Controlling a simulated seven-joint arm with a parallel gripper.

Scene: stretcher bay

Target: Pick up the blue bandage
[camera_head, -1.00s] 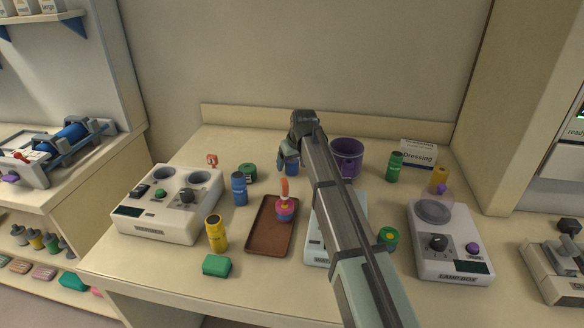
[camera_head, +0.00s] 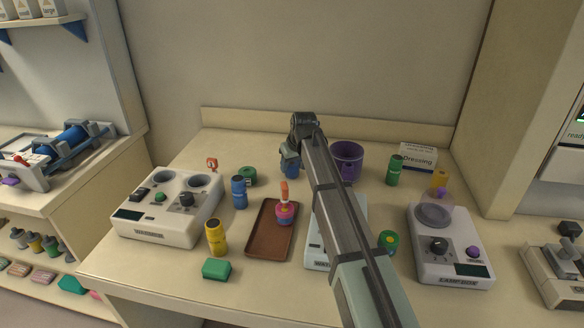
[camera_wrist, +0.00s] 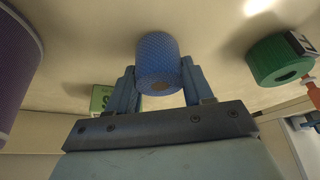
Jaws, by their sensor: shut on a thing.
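The blue bandage (camera_wrist: 157,62) is a textured roll between the two fingers of my gripper (camera_wrist: 158,76) in the wrist view. The fingers are shut on its sides. In the head view a small part of the blue bandage (camera_head: 291,171) shows below my gripper (camera_head: 290,158), near the back middle of the bench. My gripper and arm hide part of it there. I cannot tell whether it touches the bench top.
A purple bucket (camera_head: 347,152) stands right of my gripper. A green roll (camera_head: 248,176) and a blue bottle (camera_head: 239,191) are to the left. White devices (camera_head: 165,222) flank the bench.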

